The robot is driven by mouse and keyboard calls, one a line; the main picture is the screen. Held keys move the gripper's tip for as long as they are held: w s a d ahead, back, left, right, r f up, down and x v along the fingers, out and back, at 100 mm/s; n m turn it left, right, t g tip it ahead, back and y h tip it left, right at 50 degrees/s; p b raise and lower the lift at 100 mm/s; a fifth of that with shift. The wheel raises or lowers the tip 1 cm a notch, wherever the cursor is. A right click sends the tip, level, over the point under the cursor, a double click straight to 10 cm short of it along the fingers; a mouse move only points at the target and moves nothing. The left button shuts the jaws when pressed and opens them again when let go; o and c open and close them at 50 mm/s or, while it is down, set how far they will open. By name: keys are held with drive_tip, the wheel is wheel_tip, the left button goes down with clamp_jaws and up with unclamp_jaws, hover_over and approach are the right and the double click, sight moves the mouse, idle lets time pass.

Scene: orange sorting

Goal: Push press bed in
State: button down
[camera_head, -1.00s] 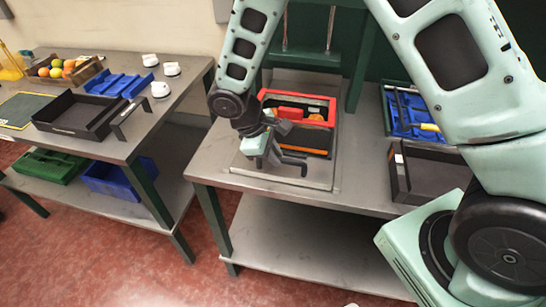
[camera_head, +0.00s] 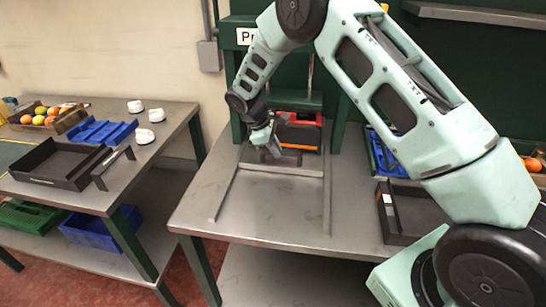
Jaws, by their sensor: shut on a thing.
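The press bed (camera_head: 287,160) is a grey sliding plate between two rails (camera_head: 327,205) on the middle table, now far back at the green press (camera_head: 235,70). My gripper (camera_head: 275,150) is low at the front of the bed, in front of the tray. It is shut on the dark bed handle (camera_head: 292,157); the fingertips are small and partly hidden.
The front of the table (camera_head: 270,220) between the rails is clear. A black tray (camera_head: 410,215) and a blue tray (camera_head: 378,150) stand right of the rails. The left table holds a black tray (camera_head: 52,178), a blue rack (camera_head: 100,131), white cups (camera_head: 144,136) and a fruit crate (camera_head: 65,120).

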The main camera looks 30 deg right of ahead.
drive_tip(key=shift+w+d+r, duration=0.1)
drive_tip(key=shift+w+d, duration=0.3)
drive_tip(key=shift+w, duration=0.25)
drive_tip(key=c, duration=1.4)
unclamp_jaws()
drive_tip(key=shift+w+d, duration=0.1)
drive_tip(key=shift+w, duration=0.05)
drive_tip(key=b+v, duration=0.3)
drive_tip(key=v, duration=1.4)
drive_tip(key=shift+r+b, duration=0.25)
drive_tip(key=shift+b, duration=0.1)
